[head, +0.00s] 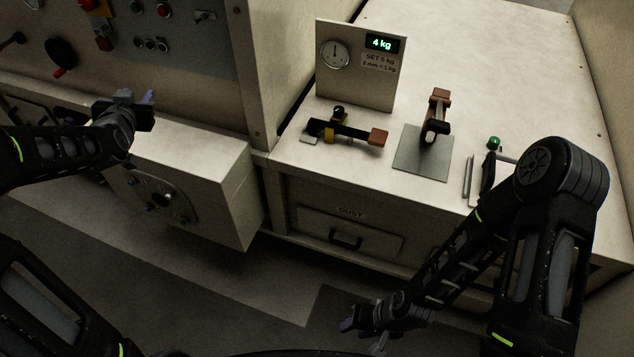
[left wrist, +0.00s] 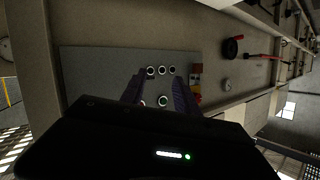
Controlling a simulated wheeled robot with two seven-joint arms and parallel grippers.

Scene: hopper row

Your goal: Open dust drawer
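The dust drawer (head: 378,240) is a pale front panel marked "DUST", set in the cabinet below the worktop in the head view. It looks shut, flush with the cabinet. Its dark bar handle (head: 346,239) is at the middle of the panel. My right gripper (head: 362,326) is low in front of the drawer, below the handle and apart from it; its finger gap is too small to tell. My left gripper (head: 139,97) is up at the left, near the control panel and far from the drawer. In the left wrist view its two fingers (left wrist: 158,92) stand apart with nothing between them.
The worktop (head: 480,60) holds a gauge board (head: 358,85) reading 4 kg, a black and yellow clamp-like tool (head: 345,132), a brown-topped stand on a metal plate (head: 421,160) and a green knob (head: 494,143). A box (head: 225,200) juts out left of the drawer. Floor in front is clear.

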